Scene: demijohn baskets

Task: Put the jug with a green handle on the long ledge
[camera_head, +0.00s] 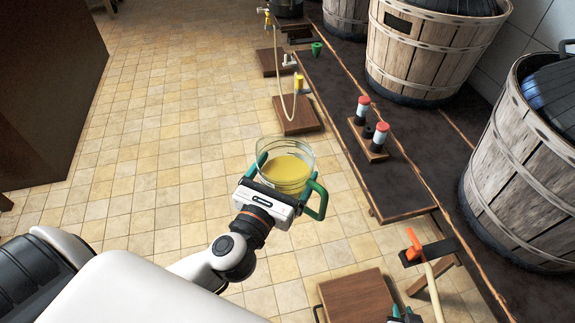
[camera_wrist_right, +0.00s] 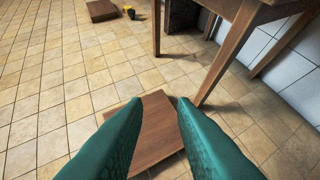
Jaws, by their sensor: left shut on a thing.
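The jug (camera_head: 290,152) is a clear glass vessel with yellow liquid inside and a green handle (camera_head: 321,203) on its right side. My left gripper (camera_head: 287,178) is shut on the jug and holds it upright or nearly so, above the tiled floor. The jug is left of the long ledge (camera_head: 388,185), a dark wooden strip running along the front of the barrels. My right gripper (camera_head: 405,316) shows only its tips at the bottom edge of the head view. In the right wrist view its green fingers (camera_wrist_right: 155,112) are apart, with nothing between them.
A block with red-capped bottles (camera_head: 366,143) stands on the ledge, and a small green cup (camera_head: 316,48) is farther back. Wooden barrels (camera_head: 420,50) stand behind. An orange tap (camera_head: 413,243) with a hose is near the front. A wooden stool (camera_head: 357,298) stands below. Bare ledge shows before the bottle block.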

